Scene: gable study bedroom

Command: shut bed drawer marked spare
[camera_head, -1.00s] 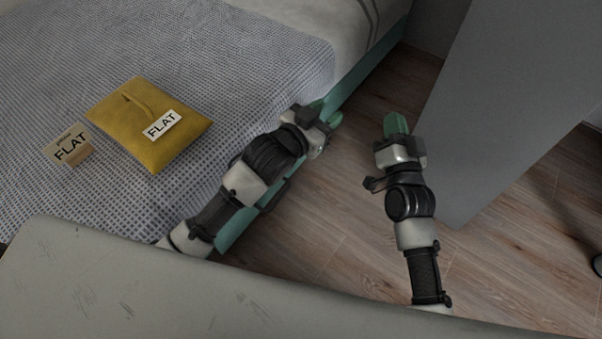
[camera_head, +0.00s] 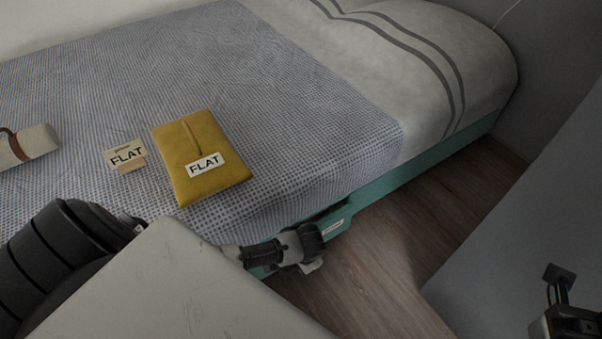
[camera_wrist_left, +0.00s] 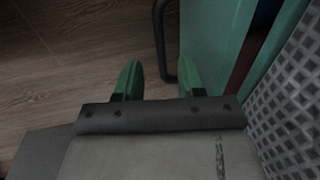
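The bed's green drawer front (camera_head: 340,222) shows at the bed's side in the head view, with a small pale label too small to read. In the left wrist view the green front (camera_wrist_left: 208,40) stands away from the bedspread, with a dark gap and something red and blue inside, so a drawer is partly open. A dark bar handle (camera_wrist_left: 160,40) projects from the front. My left gripper (camera_wrist_left: 160,80) is open, its green fingertips on either side of the handle's line; I cannot tell whether they touch it. Only part of my right wrist shows at the head view's lower right; its fingers are out of view.
A mustard pouch (camera_head: 200,150) tagged FLAT, a small FLAT card (camera_head: 126,157) and a pale roll (camera_head: 30,145) lie on the bed. A grey panel (camera_head: 530,210) stands at the right. Bare wooden floor (camera_head: 400,250) lies between it and the bed.

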